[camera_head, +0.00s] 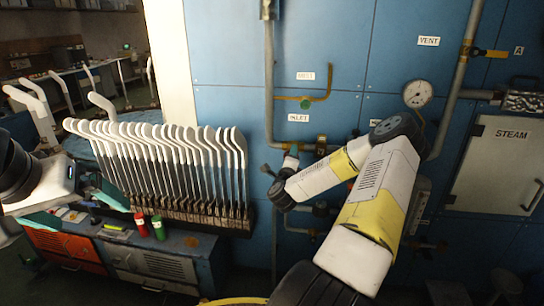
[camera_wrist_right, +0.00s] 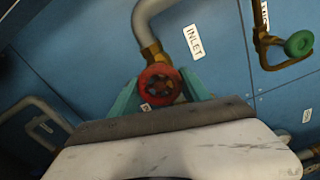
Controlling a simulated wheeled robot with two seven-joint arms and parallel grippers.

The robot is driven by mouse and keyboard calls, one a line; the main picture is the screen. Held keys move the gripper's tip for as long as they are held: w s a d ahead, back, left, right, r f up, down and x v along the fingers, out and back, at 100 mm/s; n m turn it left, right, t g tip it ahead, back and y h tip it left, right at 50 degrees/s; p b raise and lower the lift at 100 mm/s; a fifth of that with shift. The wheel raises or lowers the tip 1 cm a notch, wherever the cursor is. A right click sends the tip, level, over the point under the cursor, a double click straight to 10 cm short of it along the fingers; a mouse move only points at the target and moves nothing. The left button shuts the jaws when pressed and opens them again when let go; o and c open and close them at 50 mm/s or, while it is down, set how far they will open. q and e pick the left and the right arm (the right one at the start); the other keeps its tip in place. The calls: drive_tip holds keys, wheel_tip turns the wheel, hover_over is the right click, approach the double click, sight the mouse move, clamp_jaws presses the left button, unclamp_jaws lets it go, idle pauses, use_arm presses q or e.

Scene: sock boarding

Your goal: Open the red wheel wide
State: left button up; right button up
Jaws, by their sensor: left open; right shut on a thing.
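The red wheel (camera_wrist_right: 160,84) sits on a brass valve on the grey pipe beside the INLET label in the right wrist view. My right gripper (camera_wrist_right: 161,92) is shut on it, with one teal finger on either side of the rim. In the head view my right gripper (camera_head: 290,160) reaches the pipe below the INLET label, and I cannot make out the red wheel there. How far the valve is turned does not show. My left gripper (camera_head: 78,208) is open and empty at the left, above the low cabinet.
A green wheel (camera_head: 306,104) is on a yellow pipe above the INLET label (camera_head: 298,118). A pressure gauge (camera_head: 417,94) and STEAM box (camera_head: 499,165) are to the right. A rack of white sock boards (camera_head: 165,150) stands left. Red and green cylinders stand on the cabinet (camera_head: 150,262).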

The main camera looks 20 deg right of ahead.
drive_tip(key=n, duration=0.5)
drive_tip(key=shift+n, duration=0.4)
drive_tip(key=n, duration=1.3)
drive_tip(key=shift+n, duration=0.3)
drive_tip(key=n, duration=1.3)
drive_tip(key=shift+f, duration=0.1)
drive_tip(key=shift+n, duration=2.1)
